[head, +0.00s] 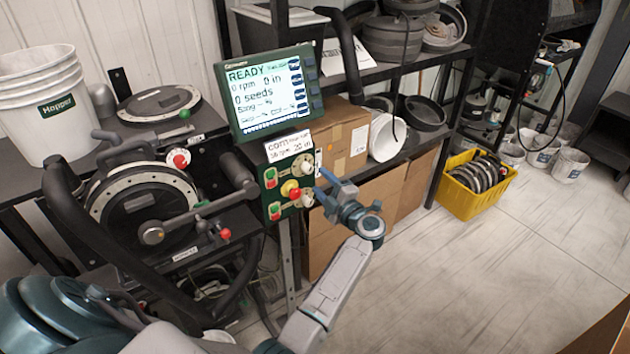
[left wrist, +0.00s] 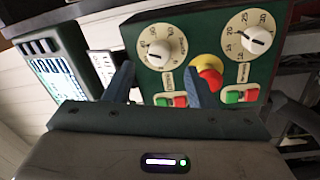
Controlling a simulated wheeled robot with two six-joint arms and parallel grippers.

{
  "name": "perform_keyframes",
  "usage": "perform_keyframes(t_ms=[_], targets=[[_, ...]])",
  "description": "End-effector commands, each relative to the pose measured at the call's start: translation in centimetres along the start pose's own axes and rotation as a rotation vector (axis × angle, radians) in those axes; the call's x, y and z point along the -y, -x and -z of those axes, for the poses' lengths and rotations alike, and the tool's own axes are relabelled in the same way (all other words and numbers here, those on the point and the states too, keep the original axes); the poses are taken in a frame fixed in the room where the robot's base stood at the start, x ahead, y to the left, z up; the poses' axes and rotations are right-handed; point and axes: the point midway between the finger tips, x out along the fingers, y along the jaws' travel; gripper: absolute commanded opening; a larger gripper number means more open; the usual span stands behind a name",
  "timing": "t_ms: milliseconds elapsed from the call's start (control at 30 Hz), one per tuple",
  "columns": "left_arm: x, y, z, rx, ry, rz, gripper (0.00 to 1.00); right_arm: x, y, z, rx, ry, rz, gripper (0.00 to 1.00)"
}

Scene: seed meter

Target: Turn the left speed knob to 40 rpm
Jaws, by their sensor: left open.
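The control panel (head: 289,187) stands below the monitor. It carries two white dial knobs, an upper one (head: 307,168) and a lower one (head: 307,200). In the left wrist view the panel is turned sideways: one knob (left wrist: 160,49) lies ahead between my fingertips, and the other knob (left wrist: 256,40) is off to the right. Small dial numbers show, but I cannot tell which knob is the left speed one. My left gripper (head: 320,182) is open and empty at the panel's right side, its fingers (left wrist: 158,77) apart and short of the knob. My right gripper is not in view.
The monitor (head: 275,90) reads READY and 0 rpm. A red-and-yellow stop button (left wrist: 210,72) sits beside the knobs, with red and green buttons near it. The seed meter (head: 140,205) is at left. A yellow crate (head: 470,205) stands on clear floor.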

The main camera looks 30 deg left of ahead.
Motion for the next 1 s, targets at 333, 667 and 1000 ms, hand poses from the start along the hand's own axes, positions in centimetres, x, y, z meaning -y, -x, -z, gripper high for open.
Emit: perform_keyframes(t_ms=[333, 667, 1000], targets=[[0.2, 5.4, -0.1, 0.001, 0.000, 0.001, 0.50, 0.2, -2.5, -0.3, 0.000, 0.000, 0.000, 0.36], [0.0, 5.8, 0.0, 0.000, -0.001, 0.000, 0.50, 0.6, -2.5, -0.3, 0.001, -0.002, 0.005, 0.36], [1.1, 5.9, -0.4, 0.019, -0.033, -0.029, 0.50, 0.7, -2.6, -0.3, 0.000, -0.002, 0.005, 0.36]])
